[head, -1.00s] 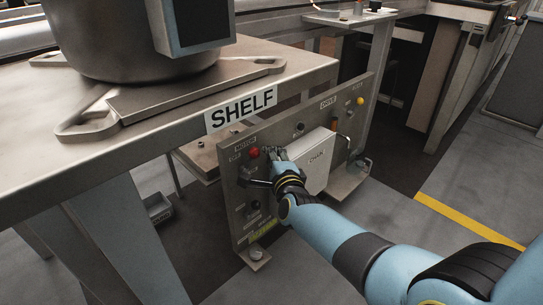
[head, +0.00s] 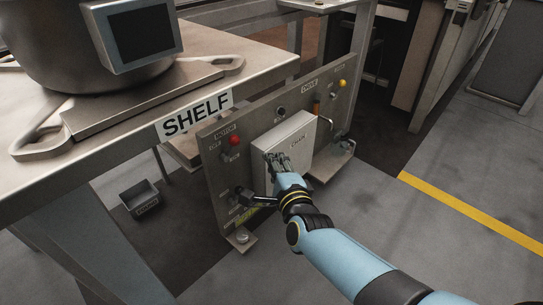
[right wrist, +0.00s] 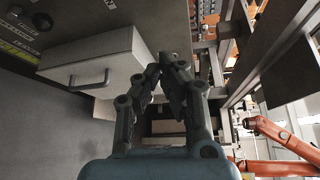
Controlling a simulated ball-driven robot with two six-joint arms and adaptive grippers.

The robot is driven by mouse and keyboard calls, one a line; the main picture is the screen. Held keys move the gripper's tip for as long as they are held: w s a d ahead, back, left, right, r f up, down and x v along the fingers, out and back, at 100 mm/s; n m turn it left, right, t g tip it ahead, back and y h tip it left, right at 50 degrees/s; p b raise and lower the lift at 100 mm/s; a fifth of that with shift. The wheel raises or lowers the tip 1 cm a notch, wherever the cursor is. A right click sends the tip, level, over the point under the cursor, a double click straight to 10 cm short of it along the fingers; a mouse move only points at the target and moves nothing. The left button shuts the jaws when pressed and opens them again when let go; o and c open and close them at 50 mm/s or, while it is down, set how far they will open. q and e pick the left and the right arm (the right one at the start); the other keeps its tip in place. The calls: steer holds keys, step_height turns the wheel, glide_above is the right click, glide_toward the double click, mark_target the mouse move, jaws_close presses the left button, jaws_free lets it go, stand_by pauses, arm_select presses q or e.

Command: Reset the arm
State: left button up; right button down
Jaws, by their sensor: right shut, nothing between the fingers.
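My right gripper (head: 278,161) is shut and empty in the head view, in front of the white box on the control panel. In the right wrist view its dark fingers (right wrist: 163,66) come together at the tips, with nothing between them. The blue right arm reaches in from the lower right. The panel (head: 215,170) carries a red button (head: 234,140), a yellow knob (head: 342,83) and a black lever (head: 262,200) low on its left part. I cannot tell whether the gripper touches the box. My left gripper is not in view.
The white box (head: 298,141) sticks out from the panel; its handle shows in the right wrist view (right wrist: 90,80). The shelf table (head: 80,165) with a large pot (head: 60,50) stands at the left. A small grey bin (head: 140,198) lies on the floor. The floor at right is open.

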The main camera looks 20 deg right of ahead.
stand_by(0.3)
steer(key=s+d+f+n+g+y, duration=0.15)
steer(key=s+f+n+g, duration=0.35)
steer(key=s, duration=0.6)
steer(key=s+d+f+n+g+y, duration=0.1)
steer(key=s+d+f+n, duration=0.15)
steer(key=s+f, duration=0.6)
arm_select(q)
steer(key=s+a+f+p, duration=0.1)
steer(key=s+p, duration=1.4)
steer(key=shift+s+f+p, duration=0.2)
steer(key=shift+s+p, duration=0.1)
steer(key=shift+p, duration=0.1)
arm_select(e)
steer(key=s+d+f+n+g, duration=0.1)
steer(key=s+n+g, duration=0.4)
steer(key=s, duration=1.3)
steer(key=s+d+n+g, duration=0.3)
steer(key=s+n, duration=0.6)
steer(key=s, duration=0.9)
steer(key=shift+d+f+n+g+h, duration=0.35)
steer(key=shift+f+g+h, duration=0.1)
steer(key=shift+g, duration=0.55)
steer(key=shift+r, duration=0.1)
